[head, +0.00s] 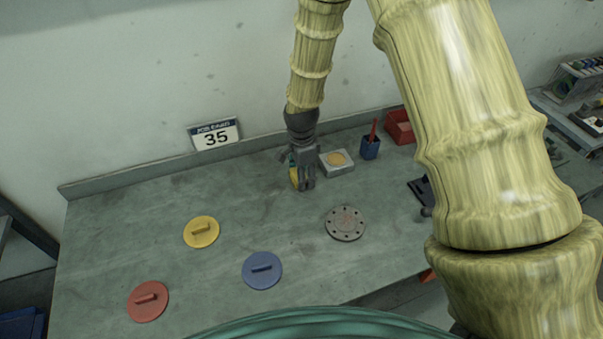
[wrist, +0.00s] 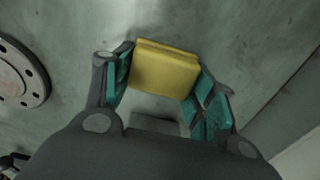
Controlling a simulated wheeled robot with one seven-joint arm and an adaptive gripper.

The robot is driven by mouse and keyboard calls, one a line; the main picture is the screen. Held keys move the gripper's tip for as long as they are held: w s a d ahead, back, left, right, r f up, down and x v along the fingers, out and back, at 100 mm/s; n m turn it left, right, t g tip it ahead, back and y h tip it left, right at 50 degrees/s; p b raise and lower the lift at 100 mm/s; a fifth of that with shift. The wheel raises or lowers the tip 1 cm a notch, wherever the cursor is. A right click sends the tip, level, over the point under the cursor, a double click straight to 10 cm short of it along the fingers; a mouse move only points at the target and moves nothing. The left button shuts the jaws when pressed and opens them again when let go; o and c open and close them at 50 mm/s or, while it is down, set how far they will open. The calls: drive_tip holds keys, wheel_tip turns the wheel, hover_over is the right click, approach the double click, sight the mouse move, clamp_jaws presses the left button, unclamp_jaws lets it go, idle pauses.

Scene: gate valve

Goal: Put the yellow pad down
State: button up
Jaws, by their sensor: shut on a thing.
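The yellow pad (wrist: 165,68) is a thick block between the teal-lined fingers of my gripper (wrist: 163,84) in the wrist view. My gripper is shut on it, with a finger on each side. In the head view my gripper (head: 302,182) is over the back middle of the bench, and a small part of the yellow pad (head: 293,178) shows at its left side. The rest of the pad is hidden there by the fingers. I cannot tell whether the pad touches the bench (head: 130,230).
A bolted flange (head: 345,223) and yellow (head: 201,233), blue (head: 262,272) and red (head: 148,303) handled discs lie in front. Bench left of my gripper is clear.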

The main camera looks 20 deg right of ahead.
drive_tip(key=shift+f, duration=0.1)
drive_tip(key=o, duration=1.2)
drive_tip(key=shift+o, duration=0.2)
wheel_tip(320, 180, up, 12)
drive_tip(key=b, duration=0.3)
drive_tip(key=shift+b, duration=0.35)
